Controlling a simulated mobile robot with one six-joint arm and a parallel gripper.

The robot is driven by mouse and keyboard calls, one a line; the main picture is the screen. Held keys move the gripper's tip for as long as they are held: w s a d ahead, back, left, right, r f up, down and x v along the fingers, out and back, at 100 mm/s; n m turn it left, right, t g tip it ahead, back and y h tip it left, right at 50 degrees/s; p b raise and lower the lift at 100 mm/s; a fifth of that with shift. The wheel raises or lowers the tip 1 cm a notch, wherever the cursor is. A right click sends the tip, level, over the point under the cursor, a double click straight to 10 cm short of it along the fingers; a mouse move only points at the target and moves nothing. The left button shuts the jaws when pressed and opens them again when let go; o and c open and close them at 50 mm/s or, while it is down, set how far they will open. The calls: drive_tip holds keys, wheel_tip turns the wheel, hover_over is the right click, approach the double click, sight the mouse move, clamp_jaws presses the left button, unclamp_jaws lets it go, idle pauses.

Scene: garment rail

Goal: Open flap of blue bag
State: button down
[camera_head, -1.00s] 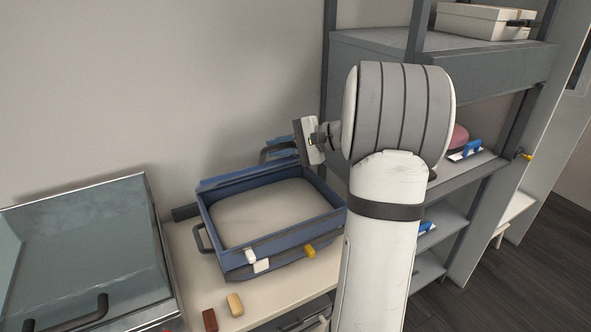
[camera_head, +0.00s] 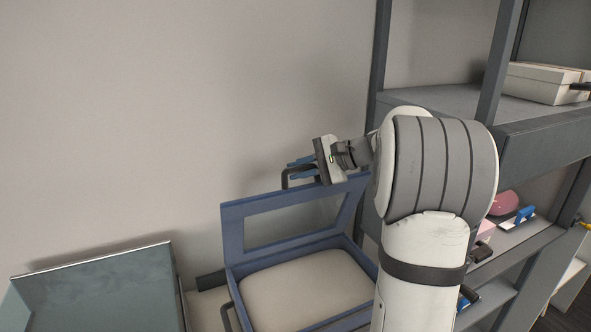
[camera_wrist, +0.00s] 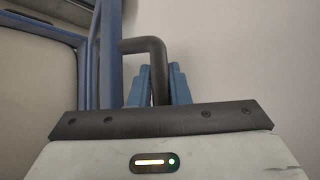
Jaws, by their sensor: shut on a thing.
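The blue bag (camera_head: 234,284) lies open on the table at the lower middle of the head view, with a pale beige inside (camera_head: 305,284). Its flap (camera_head: 233,222), a blue frame around a greyish panel, stands raised at the back of the bag. My gripper (camera_head: 300,169) is at the flap's top edge. In the wrist view, its blue fingers (camera_wrist: 160,84) are shut on a dark bent handle (camera_wrist: 145,44), with the flap's blue frame (camera_wrist: 111,55) to the left. The front of the bag is cut off by the head view's lower edge.
A grey-green open case (camera_head: 100,285) stands left of the bag. A plain wall is behind. A grey shelf rack (camera_head: 440,98) at right holds a white box (camera_head: 540,84), a pink item (camera_head: 504,203) and a blue-handled tool (camera_head: 524,215).

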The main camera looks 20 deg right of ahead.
idle(0.3)
drive_tip(key=c, duration=1.6)
unclamp_jaws()
drive_tip(key=shift+f, duration=0.1)
drive_tip(key=shift+c, duration=0.2)
drive_tip(key=b+v, duration=0.2)
drive_tip(key=v, duration=0.6)
drive_tip(key=shift+w, duration=0.15)
